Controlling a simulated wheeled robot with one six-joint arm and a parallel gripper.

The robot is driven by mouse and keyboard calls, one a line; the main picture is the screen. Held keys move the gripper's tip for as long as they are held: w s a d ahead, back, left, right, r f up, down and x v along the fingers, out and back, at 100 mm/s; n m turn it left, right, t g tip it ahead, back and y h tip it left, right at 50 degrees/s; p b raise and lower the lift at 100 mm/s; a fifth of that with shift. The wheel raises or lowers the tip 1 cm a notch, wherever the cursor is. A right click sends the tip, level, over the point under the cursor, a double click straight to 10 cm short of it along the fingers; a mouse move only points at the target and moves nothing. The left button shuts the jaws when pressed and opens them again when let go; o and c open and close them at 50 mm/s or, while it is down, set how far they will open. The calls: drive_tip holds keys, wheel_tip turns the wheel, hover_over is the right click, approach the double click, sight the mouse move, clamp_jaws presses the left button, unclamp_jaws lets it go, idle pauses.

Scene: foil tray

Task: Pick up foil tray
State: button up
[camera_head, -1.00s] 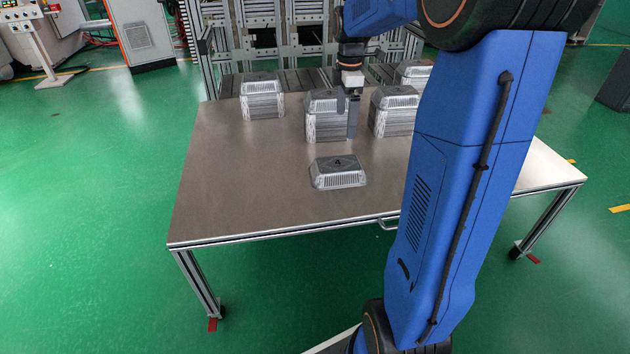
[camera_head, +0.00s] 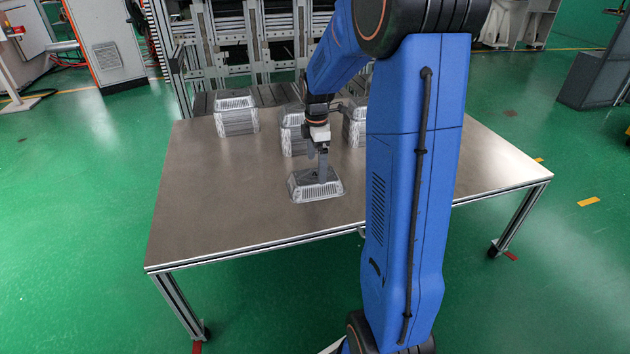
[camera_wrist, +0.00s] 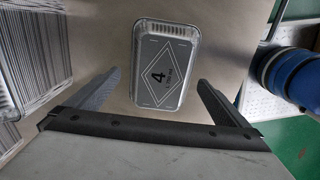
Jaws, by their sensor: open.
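A single silver foil tray (camera_head: 304,190) lies upside down near the front middle of the table. In the wrist view the foil tray (camera_wrist: 161,67) shows its dark base with a diamond and the number 4. My gripper (camera_head: 322,180) points down above or close to the tray and hides part of it; the gap between them is hard to judge. In the wrist view my gripper (camera_wrist: 154,85) has its two fingers spread wide, with the tray beyond and between them. Nothing is held.
Tall stacks of trays stand behind on the table, including a left stack (camera_head: 236,115) and a middle stack (camera_head: 291,135). The wrist view shows a stack (camera_wrist: 30,60) at left. The table (camera_head: 200,215) is clear at left and front.

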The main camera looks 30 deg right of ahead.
sight(315, 175)
drive_tip(key=shift+s+a+f, duration=0.1)
drive_tip(key=shift+a+f, duration=0.1)
drive_tip(key=shift+f, duration=1.1)
drive_tip(key=shift+a+f, duration=0.15)
drive_tip(key=shift+f, duration=1.15)
drive_tip(key=shift+c, duration=0.3)
drive_tip(key=c, duration=0.8)
